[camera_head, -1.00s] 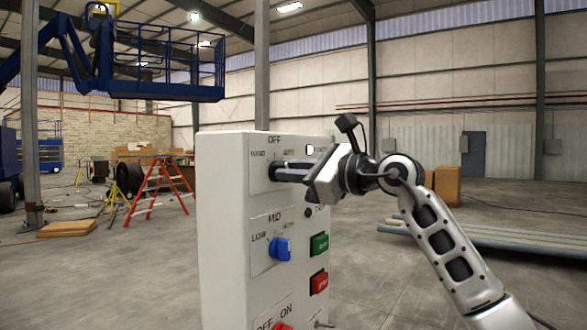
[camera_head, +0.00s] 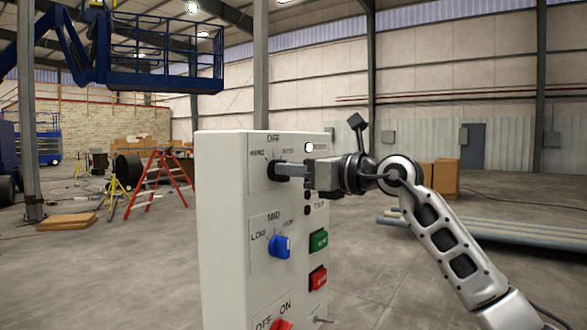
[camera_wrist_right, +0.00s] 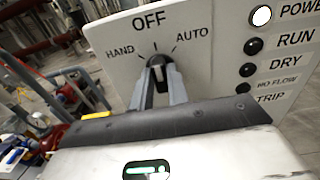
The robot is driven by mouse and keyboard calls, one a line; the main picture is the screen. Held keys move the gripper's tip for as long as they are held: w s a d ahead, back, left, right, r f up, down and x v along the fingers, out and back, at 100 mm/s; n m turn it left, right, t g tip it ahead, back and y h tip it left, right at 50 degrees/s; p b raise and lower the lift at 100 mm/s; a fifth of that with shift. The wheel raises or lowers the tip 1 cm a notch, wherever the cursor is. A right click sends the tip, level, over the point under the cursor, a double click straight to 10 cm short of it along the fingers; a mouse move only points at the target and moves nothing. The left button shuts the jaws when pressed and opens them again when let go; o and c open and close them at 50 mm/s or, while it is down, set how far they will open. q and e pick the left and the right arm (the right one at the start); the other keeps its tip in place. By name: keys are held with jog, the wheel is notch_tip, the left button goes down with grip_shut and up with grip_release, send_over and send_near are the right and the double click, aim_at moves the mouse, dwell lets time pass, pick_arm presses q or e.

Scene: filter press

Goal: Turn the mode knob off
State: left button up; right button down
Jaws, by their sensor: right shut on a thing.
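The mode knob is a black knob (camera_wrist_right: 157,72) on the white control panel (camera_head: 222,230), under the labels HAND, OFF and AUTO. In the right wrist view its pale mark points up towards OFF. My right gripper (camera_head: 279,171) reaches in from the right and is shut on the knob. Its two fingers (camera_wrist_right: 160,90) lie on either side of it in the wrist view. In the head view the fingers hide part of the knob (camera_head: 272,168). My left gripper is not in view.
Below are a blue LOW/MID/HIGH knob (camera_head: 280,246), a green button (camera_head: 318,241), a red button (camera_head: 318,278) and a red OFF/ON switch (camera_head: 282,325). Indicator lamps (camera_wrist_right: 254,46) line the panel's right side. A red stepladder (camera_head: 163,180) stands behind, left.

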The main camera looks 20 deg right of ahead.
dwell(0.3)
jog(key=c, duration=1.4)
grip_release()
jog(key=shift+o, duration=0.2)
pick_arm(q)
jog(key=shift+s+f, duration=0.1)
